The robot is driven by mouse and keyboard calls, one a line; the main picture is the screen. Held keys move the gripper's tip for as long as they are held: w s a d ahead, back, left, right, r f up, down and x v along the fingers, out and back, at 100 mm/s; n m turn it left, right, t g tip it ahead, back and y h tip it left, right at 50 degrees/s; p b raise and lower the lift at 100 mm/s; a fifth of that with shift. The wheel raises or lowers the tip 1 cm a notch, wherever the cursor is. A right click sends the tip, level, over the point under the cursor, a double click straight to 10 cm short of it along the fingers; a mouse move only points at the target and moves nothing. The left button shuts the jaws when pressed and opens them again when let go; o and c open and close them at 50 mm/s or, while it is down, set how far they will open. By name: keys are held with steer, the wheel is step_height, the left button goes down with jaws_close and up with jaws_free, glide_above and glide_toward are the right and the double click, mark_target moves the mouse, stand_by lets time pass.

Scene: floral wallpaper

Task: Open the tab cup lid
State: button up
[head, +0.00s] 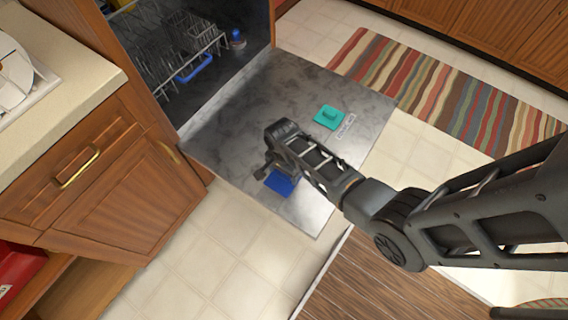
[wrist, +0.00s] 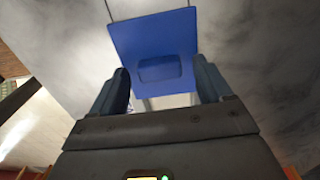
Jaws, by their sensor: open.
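A blue square lid (head: 281,183) lies on the lowered dishwasher door, partly hidden by my gripper in the head view. In the wrist view the blue lid (wrist: 155,38) shows a recessed rectangle near its lower edge. A teal square piece (head: 329,117) with a raised tab sits farther along the door. No label shows which one is the tab cup lid. My gripper (head: 266,170) is over the door by the blue lid. In the wrist view the two fingers of my gripper (wrist: 162,82) are apart, with the lid's lower part between them. Whether they touch it is unclear.
The metal dishwasher door (head: 235,105) lies flat and open. A wire rack (head: 180,50) and a blue bottle (head: 237,40) are inside. Wooden cabinets (head: 90,165) stand at left. A striped rug (head: 445,95) lies at right. Tiled floor (head: 215,265) in front is clear.

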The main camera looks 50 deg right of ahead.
steer(key=shift+r, duration=0.1)
step_height(320, 180, up, 8)
steer(key=shift+w+f+p, duration=0.1)
steer(key=shift+f+p, duration=0.1)
steer(key=shift+p, duration=0.3)
stand_by(0.4)
